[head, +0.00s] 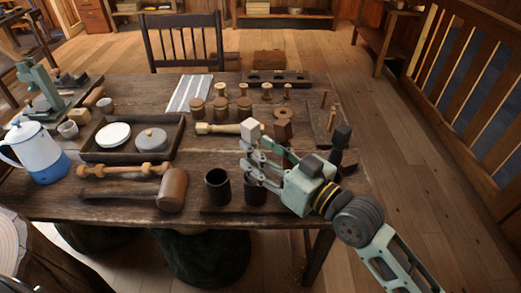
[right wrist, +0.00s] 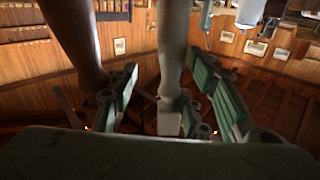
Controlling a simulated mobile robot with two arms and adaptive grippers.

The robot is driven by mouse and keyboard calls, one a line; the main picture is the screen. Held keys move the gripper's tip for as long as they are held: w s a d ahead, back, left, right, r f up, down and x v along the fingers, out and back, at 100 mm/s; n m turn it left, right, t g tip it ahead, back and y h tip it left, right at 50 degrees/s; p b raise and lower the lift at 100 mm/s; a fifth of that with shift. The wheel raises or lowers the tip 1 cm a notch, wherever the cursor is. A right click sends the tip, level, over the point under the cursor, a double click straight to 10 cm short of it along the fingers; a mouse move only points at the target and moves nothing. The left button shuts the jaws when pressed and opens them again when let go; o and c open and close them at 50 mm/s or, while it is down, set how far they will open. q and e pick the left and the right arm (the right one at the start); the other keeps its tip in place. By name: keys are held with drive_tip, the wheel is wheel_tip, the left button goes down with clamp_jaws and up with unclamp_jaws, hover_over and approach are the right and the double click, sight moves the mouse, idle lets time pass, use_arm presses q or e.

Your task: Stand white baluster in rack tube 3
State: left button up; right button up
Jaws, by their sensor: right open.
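The white baluster (head: 250,129) shows its square end just above my right gripper (head: 252,163) in the head view. It appears upright, with its shaft mostly hidden by the fingers. In the right wrist view the pale shaft (right wrist: 174,50) runs between the two open fingers (right wrist: 168,95). The dark rack has a tube (head: 217,186) that looks empty and another tube (head: 255,194) directly below the gripper. I cannot tell how deep the baluster sits in that tube. The rest of the rack is hidden behind my right gripper. My left gripper is not in view.
A dark square-ended piece (head: 341,135) stands right of my gripper. A mallet (head: 172,189), a tray (head: 88,154) with plates and a blue-white pot (head: 36,152) fill the left. Several spools stand farther back.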

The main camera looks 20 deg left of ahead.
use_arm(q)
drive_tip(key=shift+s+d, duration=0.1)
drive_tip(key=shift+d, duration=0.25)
use_arm(e)
drive_tip(key=v, duration=0.7)
drive_tip(key=shift+d, duration=0.3)
drive_tip(key=shift+s, duration=0.1)
